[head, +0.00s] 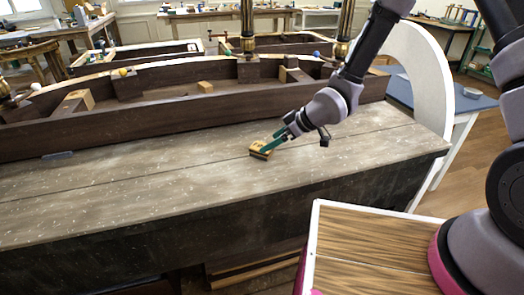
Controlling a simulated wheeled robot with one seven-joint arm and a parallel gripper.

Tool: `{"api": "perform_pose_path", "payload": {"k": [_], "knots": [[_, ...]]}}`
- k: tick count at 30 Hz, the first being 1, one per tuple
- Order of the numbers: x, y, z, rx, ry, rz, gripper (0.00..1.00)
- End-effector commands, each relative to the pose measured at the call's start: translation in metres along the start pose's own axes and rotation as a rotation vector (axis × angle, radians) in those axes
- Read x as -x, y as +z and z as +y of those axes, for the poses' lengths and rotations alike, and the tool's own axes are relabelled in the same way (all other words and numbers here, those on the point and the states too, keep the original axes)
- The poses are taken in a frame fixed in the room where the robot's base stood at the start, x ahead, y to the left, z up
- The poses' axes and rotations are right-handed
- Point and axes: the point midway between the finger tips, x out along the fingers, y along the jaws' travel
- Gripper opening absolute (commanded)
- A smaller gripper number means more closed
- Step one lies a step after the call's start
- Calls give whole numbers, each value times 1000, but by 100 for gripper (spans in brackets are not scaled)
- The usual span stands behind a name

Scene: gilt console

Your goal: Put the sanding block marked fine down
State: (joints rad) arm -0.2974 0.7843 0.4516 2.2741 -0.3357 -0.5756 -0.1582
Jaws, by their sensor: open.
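The sanding block (261,154) is a small yellow-brown block with a dark lower part, at the middle of the worn wooden bench top (130,195). It looks to be resting on the wood. Any marking on it is too small to read. My gripper (268,146) reaches in from the upper right, with its green fingers open at the block. The fingers hide part of the block, and I cannot tell whether they touch it.
A dark raised trough (150,117) with wooden pieces runs along the bench's back. A small grey object (57,155) lies at the left by the trough. The bench top is clear on both sides of the block. A white curved panel (432,80) stands at the right end.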

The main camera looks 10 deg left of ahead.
Motion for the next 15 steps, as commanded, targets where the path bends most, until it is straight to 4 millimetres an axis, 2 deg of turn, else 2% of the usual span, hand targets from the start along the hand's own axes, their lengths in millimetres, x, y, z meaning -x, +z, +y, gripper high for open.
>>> {"api": "perform_pose_path", "payload": {"k": [5,15], "knots": [[-13,0,0,0,0,-1,98],[-58,0,3,0,0,-1,98]]}}
